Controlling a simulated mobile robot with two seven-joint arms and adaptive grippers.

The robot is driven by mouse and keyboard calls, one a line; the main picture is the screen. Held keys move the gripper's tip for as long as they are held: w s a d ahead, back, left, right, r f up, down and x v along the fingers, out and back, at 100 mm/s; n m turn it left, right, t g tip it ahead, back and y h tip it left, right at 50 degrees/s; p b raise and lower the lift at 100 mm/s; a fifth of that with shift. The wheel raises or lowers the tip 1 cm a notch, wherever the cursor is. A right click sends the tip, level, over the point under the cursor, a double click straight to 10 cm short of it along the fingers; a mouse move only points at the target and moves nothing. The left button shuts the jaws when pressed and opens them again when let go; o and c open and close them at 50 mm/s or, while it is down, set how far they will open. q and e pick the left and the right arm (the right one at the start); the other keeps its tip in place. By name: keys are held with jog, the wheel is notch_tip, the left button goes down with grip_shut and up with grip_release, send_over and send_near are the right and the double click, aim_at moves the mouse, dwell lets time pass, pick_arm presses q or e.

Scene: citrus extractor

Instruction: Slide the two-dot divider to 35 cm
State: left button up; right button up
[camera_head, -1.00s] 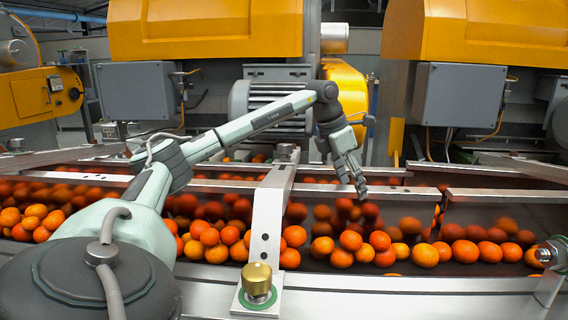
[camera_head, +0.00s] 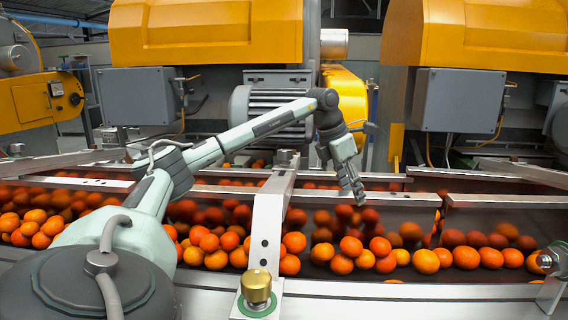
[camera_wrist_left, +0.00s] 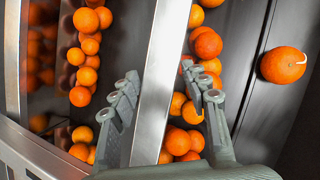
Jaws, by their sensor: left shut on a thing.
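My left gripper (camera_head: 352,190) reaches down from above onto a long metal divider rail (camera_head: 395,199) over the orange-filled conveyor. In the left wrist view its two fingers (camera_wrist_left: 163,88) stand on either side of the bright metal rail (camera_wrist_left: 168,35), shut on it. I cannot make out dots on this rail. A slanting metal cross-arm (camera_head: 267,215) to the left of the gripper bears two dark dots and ends at a brass knob (camera_head: 256,284) on the front edge. No distance scale can be read. My right gripper is not in view.
Many oranges (camera_head: 426,261) lie on the dark belt on both sides of the rail. The metal front edge (camera_head: 400,291) runs along the near side. Grey boxes (camera_head: 459,99) and yellow machine covers (camera_head: 205,30) stand behind the conveyor.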

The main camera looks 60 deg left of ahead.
pick_arm(q)
jog(key=shift+w+a+f+p, duration=0.25)
jog(key=shift+w+a+p, duration=0.5)
jog(key=shift+a, duration=0.2)
jog(key=shift+w+a+f+p, duration=0.25)
jog(key=shift+w+a+p, duration=0.4)
jog(key=shift+w+a, duration=0.2)
jog(key=o, duration=1.2)
jog(key=v, duration=1.2)
jog(key=shift+a, duration=0.1)
jog(key=shift+f, duration=0.1)
